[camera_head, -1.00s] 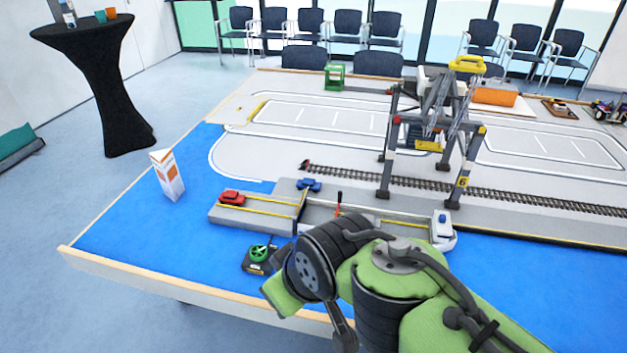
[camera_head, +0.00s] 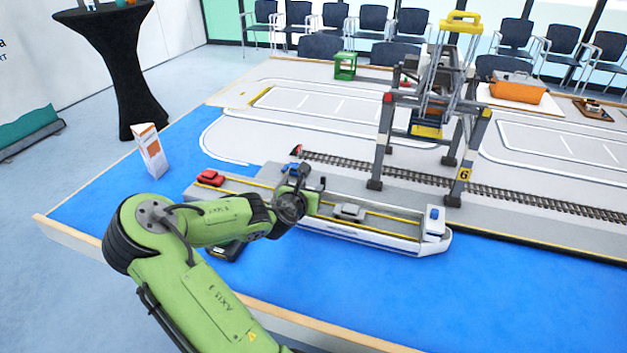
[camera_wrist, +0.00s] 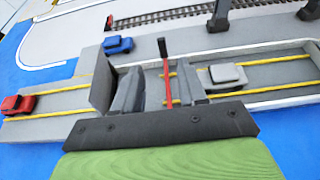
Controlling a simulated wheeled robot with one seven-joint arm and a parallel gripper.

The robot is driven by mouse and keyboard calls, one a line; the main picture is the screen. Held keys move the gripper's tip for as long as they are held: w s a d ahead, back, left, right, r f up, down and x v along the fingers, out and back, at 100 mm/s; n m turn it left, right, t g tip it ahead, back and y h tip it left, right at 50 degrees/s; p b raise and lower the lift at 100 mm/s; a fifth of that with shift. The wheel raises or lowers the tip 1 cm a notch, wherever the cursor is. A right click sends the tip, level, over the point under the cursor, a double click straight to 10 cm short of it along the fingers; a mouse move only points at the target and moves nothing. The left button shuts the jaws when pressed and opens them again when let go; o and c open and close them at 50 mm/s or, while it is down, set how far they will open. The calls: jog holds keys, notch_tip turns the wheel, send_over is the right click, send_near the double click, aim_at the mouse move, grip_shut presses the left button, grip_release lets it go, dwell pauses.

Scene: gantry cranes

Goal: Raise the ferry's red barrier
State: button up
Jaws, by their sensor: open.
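The ferry (camera_head: 390,238) is a long white and grey vessel with yellow deck lines, lying on the blue area. Its red barrier (camera_wrist: 167,88) is a thin red bar with a dark tip, running across the deck in the wrist view. My gripper (camera_wrist: 155,80) is open, with one finger on each side of the barrier; I cannot tell whether either touches it. In the head view, my gripper (camera_head: 308,182) is over the ferry's left end and hides the barrier.
A grey car (camera_head: 350,211) stands on the ferry deck, right of my gripper. A red car (camera_head: 210,177) and a blue car (camera_head: 290,168) stand on the quay at left. The gantry crane (camera_head: 430,105) stands behind the ferry. A white-orange sign (camera_head: 150,150) stands at left.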

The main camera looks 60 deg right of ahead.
aim_at(323, 179)
jog(key=b+x, duration=0.4)
jog(key=x, duration=1)
jog(key=shift+s+d+f, duration=0.1)
jog(key=shift+d+f, duration=0.2)
grip_shut()
